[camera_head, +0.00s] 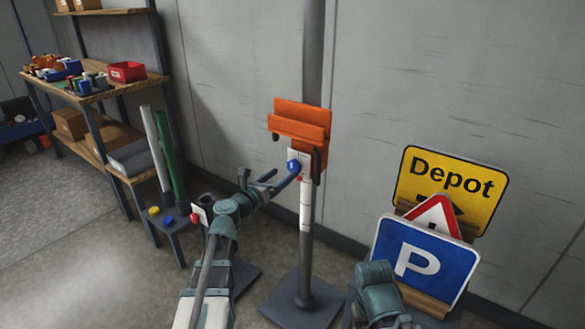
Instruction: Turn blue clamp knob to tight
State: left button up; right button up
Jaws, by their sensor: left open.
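The blue clamp knob (293,166) sits on a white plate (304,158) on the upright grey post (307,226), just below an orange bracket (301,128). My left gripper (282,176) is open in front of the post, just left of and below the knob. One finger reaches close to the knob; I cannot tell whether it touches. The other finger stands apart to the left. Nothing shows between the fingers. Part of my right arm shows at the bottom, with its gripper out of sight.
Yellow Depot (452,186), red-edged triangle (437,214) and blue P (424,261) signs stand in a rack at right. A small stand (172,223) with coloured knobs and two tubes is at left. A wooden shelf (96,92) stands behind it. The grey wall is close behind the post.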

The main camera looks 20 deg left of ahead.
aim_at(291, 168)
pick_arm(q)
jog(key=x, duration=0.6)
jog(key=c, duration=1.4)
